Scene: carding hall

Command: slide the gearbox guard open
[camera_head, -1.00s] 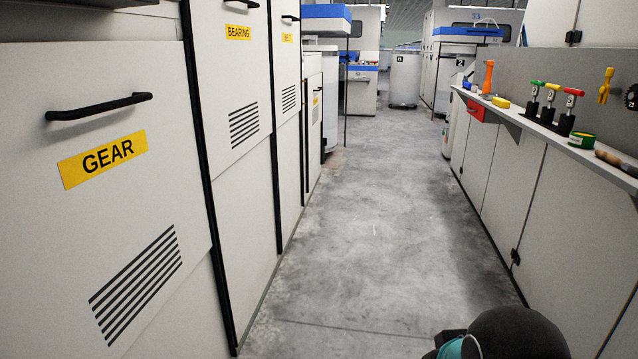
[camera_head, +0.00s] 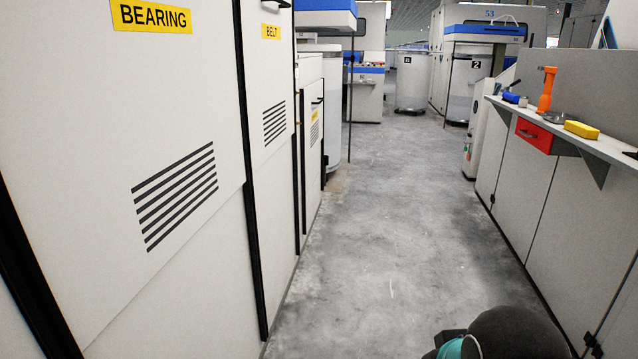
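The guard labelled GEAR is out of view now. The panel labelled BEARING (camera_head: 100,120) fills the left side, with slanted black vent slots and a yellow label. The panel labelled BELT (camera_head: 268,85) stands just beyond it, with a black handle at its top edge. Both look closed. Part of my own arm, dark and rounded with a teal band, shows at the bottom right. My gripper is not in view.
A grey concrete aisle (camera_head: 390,230) runs ahead, clear. A shelf (camera_head: 570,133) on the right holds an orange tool (camera_head: 546,90) and a yellow block (camera_head: 581,130), with a red drawer (camera_head: 534,136) below. Blue-and-white machines and drums (camera_head: 411,80) stand at the far end.

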